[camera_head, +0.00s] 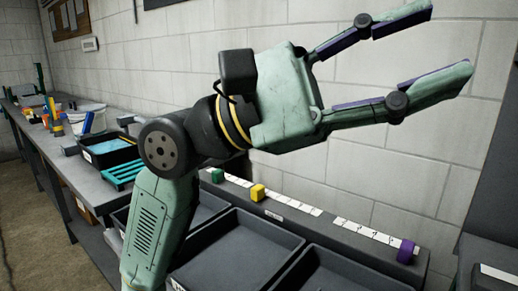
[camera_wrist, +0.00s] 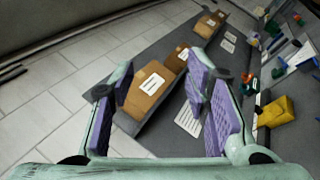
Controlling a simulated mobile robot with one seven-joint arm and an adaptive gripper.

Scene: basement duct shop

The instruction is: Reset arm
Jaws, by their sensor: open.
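My gripper (camera_head: 420,45) is raised in front of the block wall, above and to the right of the dark trays, in the head view. Its two fingers are spread wide with nothing between them. In the wrist view my gripper (camera_wrist: 165,100) shows both purple-padded fingers apart and empty. Behind them lie brown cardboard boxes with white labels, the nearest box (camera_wrist: 148,92) showing between the fingers at a distance. My arm is bent, with the forearm reaching up and to the right.
Dark trays (camera_head: 335,270) stand below my arm. A long bench (camera_head: 70,165) with bins runs left. A yellow object (camera_wrist: 275,112) lies right in the wrist view.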

